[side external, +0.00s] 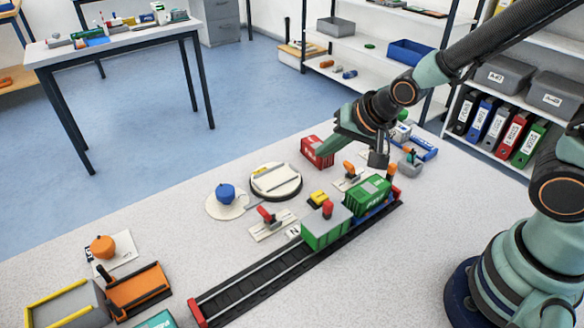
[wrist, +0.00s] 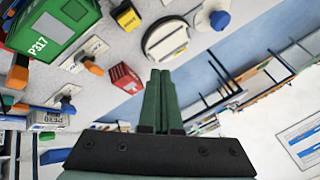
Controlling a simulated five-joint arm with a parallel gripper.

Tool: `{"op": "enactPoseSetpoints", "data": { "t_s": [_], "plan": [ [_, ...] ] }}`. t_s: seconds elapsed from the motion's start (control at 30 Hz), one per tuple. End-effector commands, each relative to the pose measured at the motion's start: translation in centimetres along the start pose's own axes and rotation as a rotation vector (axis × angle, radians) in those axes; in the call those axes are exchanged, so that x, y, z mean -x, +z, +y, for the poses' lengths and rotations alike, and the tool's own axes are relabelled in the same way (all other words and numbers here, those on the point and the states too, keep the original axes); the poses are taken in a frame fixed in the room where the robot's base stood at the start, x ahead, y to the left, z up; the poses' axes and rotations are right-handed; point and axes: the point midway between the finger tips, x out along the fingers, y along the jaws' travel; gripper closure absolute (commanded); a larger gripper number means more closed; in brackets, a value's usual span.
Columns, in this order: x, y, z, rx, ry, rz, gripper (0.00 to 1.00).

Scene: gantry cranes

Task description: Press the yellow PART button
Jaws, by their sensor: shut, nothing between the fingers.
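The yellow button (side external: 318,199) sits on a small dark base on the pale tabletop, between the white round plate and the crane track in the side view. It also shows at the top of the wrist view (wrist: 127,17); its lettering is too small to read. My gripper (side external: 326,149) is shut and empty, its green fingers together in the wrist view (wrist: 160,78). In the side view it overlaps the red container (side external: 312,151), beyond the button and apart from it. I cannot tell whether it touches the container.
Green containers (side external: 368,190) stand along the dark track (side external: 250,278), close beside the button. Orange-handled (side external: 349,167) and red-handled (side external: 265,214) levers flank it. The round plate (side external: 276,182) and blue knob (side external: 225,194) lie to its left. The tabletop's front left is partly clear.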

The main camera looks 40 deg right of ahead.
Motion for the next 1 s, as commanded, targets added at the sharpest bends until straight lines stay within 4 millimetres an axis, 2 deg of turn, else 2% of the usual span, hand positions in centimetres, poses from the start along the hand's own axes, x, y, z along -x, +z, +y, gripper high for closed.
{"op": "enactPoseSetpoints", "data": {
  "t_s": [0.57,1.0],
  "plan": [
    [-0.8,0.5,0.1,-0.028,-0.006,-0.001,1.0],
    [-4.9,2.6,2.4,-0.028,-0.003,-0.004,1.0]
  ]
}}
